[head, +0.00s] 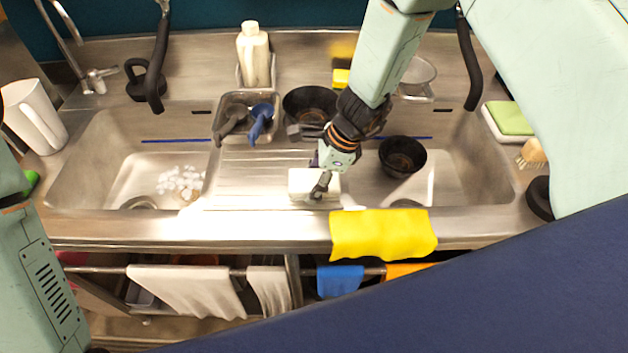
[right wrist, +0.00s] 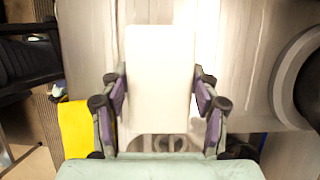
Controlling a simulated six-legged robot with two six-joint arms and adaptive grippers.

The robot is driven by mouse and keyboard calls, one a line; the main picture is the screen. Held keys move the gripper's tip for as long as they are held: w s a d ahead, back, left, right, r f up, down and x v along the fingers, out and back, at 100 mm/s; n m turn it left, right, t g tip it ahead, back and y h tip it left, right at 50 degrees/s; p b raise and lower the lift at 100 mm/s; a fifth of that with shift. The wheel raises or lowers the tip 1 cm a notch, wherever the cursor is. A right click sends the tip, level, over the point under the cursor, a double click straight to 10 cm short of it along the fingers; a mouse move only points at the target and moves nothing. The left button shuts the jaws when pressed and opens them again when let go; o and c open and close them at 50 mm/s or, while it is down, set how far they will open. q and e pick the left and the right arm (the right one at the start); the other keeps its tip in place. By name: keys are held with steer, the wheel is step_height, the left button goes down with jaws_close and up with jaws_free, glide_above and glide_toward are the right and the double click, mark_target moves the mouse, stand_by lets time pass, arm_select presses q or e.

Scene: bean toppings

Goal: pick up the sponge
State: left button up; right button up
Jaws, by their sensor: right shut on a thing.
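A white, block-shaped sponge (head: 301,185) is at the front of the drainboard between the two sinks. In the right wrist view the sponge (right wrist: 160,62) stands upright in the picture between the two purple-padded fingers. My right gripper (head: 322,184) comes down from above and is shut on the sponge, one finger on each side of it. Its fingers also show in the right wrist view (right wrist: 160,100). I cannot tell whether the sponge touches the metal below. My left arm shows at the left edge of the head view; its gripper is out of sight.
A yellow cloth (head: 384,235) hangs over the counter's front edge. A dark bowl (head: 402,157) is in the right sink, and a dark pan (head: 309,104) stands behind my right gripper. A utensil tray (head: 222,112) is left of it. A green-topped sponge (head: 511,117) lies far right.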

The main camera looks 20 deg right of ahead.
mark_target(314, 179)
step_height(314, 179, up, 10)
steer(key=shift+r+p, duration=0.2)
steer(key=shift+p, duration=0.3)
